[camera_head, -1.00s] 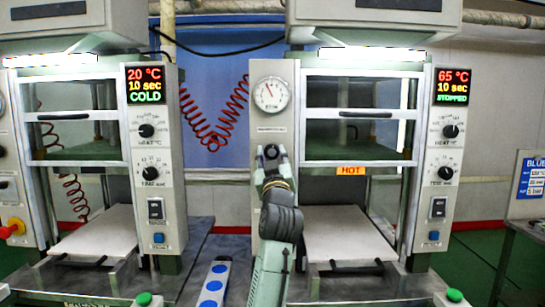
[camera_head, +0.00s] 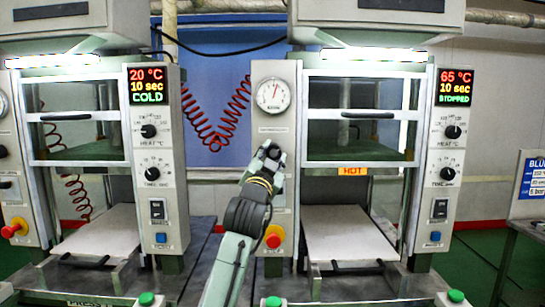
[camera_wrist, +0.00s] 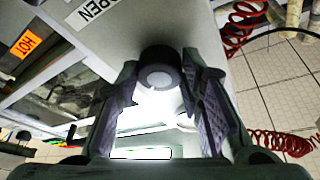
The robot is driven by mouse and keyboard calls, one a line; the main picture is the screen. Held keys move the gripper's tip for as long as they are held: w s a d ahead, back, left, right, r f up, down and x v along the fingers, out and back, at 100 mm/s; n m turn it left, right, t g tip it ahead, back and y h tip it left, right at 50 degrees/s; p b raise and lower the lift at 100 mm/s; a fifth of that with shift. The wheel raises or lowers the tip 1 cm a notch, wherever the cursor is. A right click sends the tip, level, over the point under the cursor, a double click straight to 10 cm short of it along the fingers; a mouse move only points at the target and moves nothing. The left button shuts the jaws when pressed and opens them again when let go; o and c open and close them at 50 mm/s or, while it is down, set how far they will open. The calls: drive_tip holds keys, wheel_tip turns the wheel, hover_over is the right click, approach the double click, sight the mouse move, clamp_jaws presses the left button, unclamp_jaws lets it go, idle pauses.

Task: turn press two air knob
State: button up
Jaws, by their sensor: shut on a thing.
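The air knob (camera_wrist: 160,75) is a dark round knob on the left panel of the right-hand press (camera_head: 258,115), below the round pressure gauge (camera_head: 273,95). My gripper (camera_head: 272,151) is at this knob, shut on it. In the wrist view one finger of my gripper (camera_wrist: 162,66) is on each side of the knob. The wrist view is rolled, and an OPEN label shows beside the knob. The gauge needle points up and slightly right. The press display (camera_head: 455,86) reads 65 °C, 10 sec, STOPPED.
A red stop button (camera_head: 273,237) sits below the knob, right of my arm. The left press (camera_head: 160,115) reads 20 °C, COLD. An orange HOT sign (camera_head: 352,171) marks the right press. A coiled red hose (camera_head: 214,135) hangs between the presses.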

drive_tip(key=shift+m, duration=0.4)
drive_tip(key=o, duration=1.2)
drive_tip(key=shift+c, duration=0.2)
drive_tip(key=v, duration=1.2)
drive_tip(key=shift+a, duration=0.1)
